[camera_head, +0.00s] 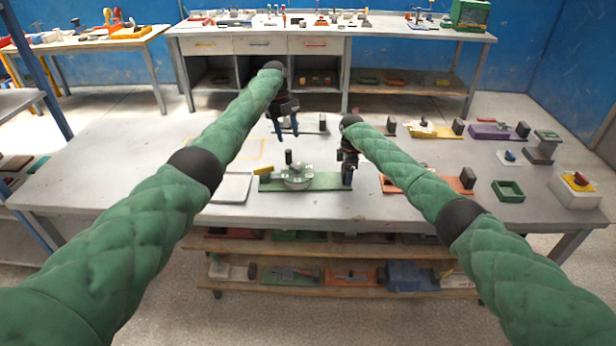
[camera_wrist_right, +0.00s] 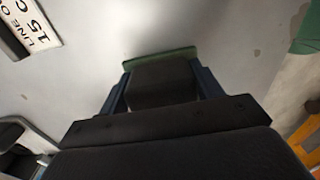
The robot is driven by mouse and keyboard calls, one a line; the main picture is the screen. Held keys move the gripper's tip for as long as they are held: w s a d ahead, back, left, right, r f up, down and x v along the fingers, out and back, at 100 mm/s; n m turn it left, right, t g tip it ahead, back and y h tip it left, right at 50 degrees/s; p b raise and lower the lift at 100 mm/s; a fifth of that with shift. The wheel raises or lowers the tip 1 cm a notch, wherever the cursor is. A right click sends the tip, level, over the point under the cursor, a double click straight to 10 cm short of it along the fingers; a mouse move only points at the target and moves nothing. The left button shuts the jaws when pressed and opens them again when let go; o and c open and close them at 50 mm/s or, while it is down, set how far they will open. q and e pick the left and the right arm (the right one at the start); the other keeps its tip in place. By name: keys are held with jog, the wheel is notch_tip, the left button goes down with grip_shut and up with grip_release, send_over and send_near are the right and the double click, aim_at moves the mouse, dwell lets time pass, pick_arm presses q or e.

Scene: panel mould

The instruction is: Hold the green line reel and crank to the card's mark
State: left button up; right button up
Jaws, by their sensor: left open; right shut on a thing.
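The green line reel is a green base board (camera_head: 325,181) at the front middle of the table, with a grey round drum (camera_head: 298,175), an upright dark crank knob (camera_head: 289,157) and a yellow piece at its left end. My right gripper (camera_head: 347,173) is shut on the dark block at the board's right end. In the right wrist view the dark block (camera_wrist_right: 162,82) sits between the fingers, with a green edge beyond. My left gripper (camera_head: 284,134) is open and empty, behind and above the drum.
A pale flat plate (camera_head: 231,187) lies left of the reel. An orange-based fixture (camera_head: 425,185), a green tray (camera_head: 508,191) and a box with a red button (camera_head: 576,188) stand to the right. The table's left part is clear.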

jog(key=o, duration=1.4)
jog(key=shift+c, duration=0.2)
jog(key=shift+r, duration=0.1)
